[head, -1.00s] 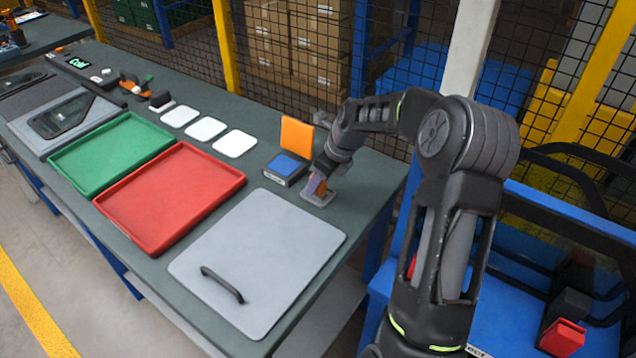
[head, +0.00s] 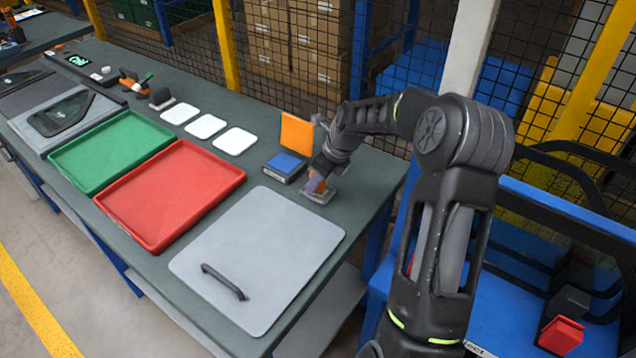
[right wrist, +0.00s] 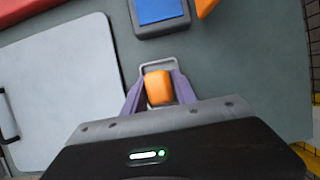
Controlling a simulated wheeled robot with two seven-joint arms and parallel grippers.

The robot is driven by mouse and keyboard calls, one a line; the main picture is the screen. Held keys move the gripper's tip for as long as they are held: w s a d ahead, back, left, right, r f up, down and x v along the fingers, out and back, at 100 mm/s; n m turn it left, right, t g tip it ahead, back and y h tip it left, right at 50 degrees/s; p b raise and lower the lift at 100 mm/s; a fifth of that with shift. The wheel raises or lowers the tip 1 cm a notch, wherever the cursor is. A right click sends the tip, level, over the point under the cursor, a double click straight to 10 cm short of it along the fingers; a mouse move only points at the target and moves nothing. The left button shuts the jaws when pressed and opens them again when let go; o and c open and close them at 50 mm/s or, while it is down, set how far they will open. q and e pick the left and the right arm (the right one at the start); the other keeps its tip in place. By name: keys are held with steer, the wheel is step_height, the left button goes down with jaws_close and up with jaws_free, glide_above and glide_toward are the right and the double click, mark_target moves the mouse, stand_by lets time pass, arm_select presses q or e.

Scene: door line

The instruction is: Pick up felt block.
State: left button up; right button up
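An orange block (right wrist: 159,87), which I take to be the felt block, sits between the two purple fingers of my right gripper (head: 317,187) near the right end of the bench. In the right wrist view a finger lies close along each side of it; whether both press on it is unclear. A small grey frame-like holder (head: 319,196) is under the fingertips; it also shows past the block in the right wrist view (right wrist: 158,63). Whether the block rests in it or is clear of it cannot be told. My left gripper is in no view.
A blue-topped box (head: 285,167) and an upright orange panel (head: 297,132) stand just left of the right gripper. A grey board with a handle (head: 262,254), a red tray (head: 172,195) and a green tray (head: 110,150) lie along the bench. A mesh fence is behind.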

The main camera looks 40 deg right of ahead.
jaws_close()
steer(key=shift+r, duration=0.1)
stand_by(0.3)
step_height(320, 180, up, 10)
steer(key=shift+f+b, duration=0.1)
steer(key=shift+b, duration=0.55)
steer(key=shift+c, duration=1)
jaws_free()
jaws_close()
